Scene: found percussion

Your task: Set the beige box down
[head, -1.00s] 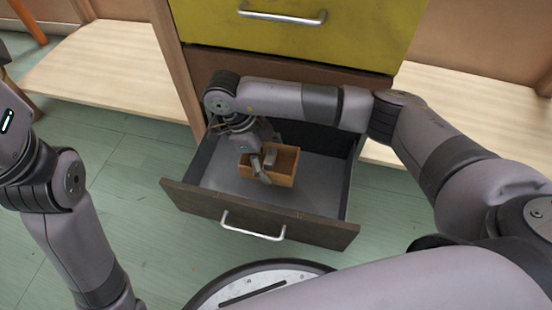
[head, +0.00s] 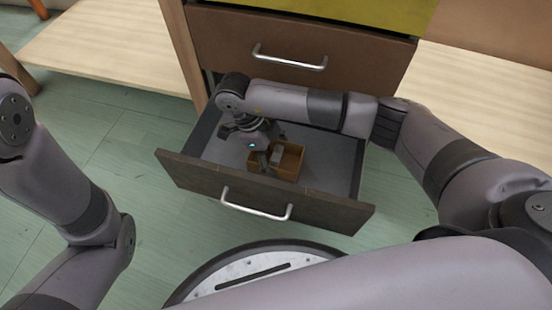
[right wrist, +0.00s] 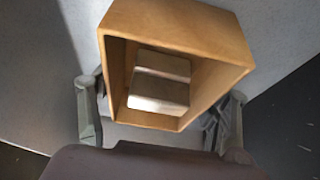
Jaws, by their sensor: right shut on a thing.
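The beige box (head: 290,163) is a small open-topped tan box inside the open drawer (head: 325,174). My right gripper (head: 268,160) is shut on it. In the right wrist view, the fingers (right wrist: 160,118) show at both sides of the box (right wrist: 195,28), whose open side faces the camera. A pale grey-beige block (right wrist: 160,80) sits inside it; it also shows as a grey patch in the head view. I cannot tell whether the box touches the drawer floor. My left arm is at the left; its gripper is out of the picture.
The drawer's dark front panel (head: 190,173) with its metal handle (head: 256,205) is close before the box. A closed brown drawer front (head: 350,58) is above. Pale wooden shelves (head: 110,50) flank the unit. The drawer floor left of the gripper is clear.

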